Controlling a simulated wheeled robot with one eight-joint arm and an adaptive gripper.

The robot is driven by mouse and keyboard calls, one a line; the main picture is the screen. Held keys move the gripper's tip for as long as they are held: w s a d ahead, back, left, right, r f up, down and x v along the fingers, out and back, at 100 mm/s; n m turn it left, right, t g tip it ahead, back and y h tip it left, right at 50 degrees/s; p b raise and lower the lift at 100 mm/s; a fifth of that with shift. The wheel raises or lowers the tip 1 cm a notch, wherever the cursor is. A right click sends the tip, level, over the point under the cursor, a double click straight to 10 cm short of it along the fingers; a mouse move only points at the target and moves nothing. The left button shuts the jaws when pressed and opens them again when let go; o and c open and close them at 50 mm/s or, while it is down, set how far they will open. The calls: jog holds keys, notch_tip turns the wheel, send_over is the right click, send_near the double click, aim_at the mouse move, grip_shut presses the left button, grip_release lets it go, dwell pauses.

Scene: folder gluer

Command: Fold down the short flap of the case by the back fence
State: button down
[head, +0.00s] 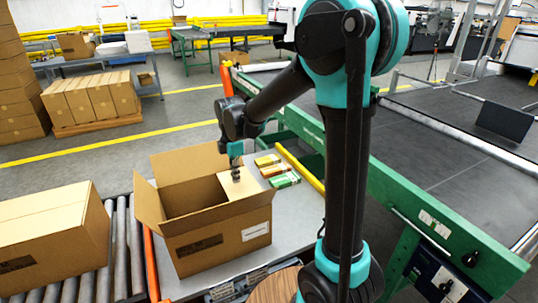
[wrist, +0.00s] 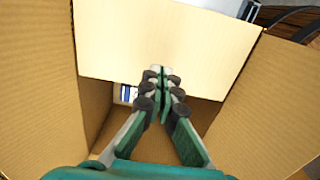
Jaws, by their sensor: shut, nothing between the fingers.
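The open cardboard case (head: 205,245) stands on the grey table, with a label and dark print on its outside. One short flap (head: 238,189), pale on its inner face, lies inward across the right part of the opening. My gripper (head: 236,174) is shut and empty, with its fingers at this flap. In the wrist view the flap (wrist: 160,35) spans the top, and my shut fingertips (wrist: 160,72) overlap its free edge; I cannot tell if they touch it. Another flap (head: 148,203) stands outward at the left. A small blue and white patch (wrist: 128,93) shows inside the case.
Small green and yellow cartons (head: 278,171) lie behind the case near a yellow rail (head: 300,168). A closed case (head: 50,240) sits on the rollers at left, past an orange rail (head: 151,262). The green-framed conveyor (head: 400,190) lies at right.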

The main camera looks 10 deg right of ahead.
notch_tip(320, 180, up, 7)
jog(key=shift+r, duration=0.2)
dwell(0.4)
dwell(0.4)
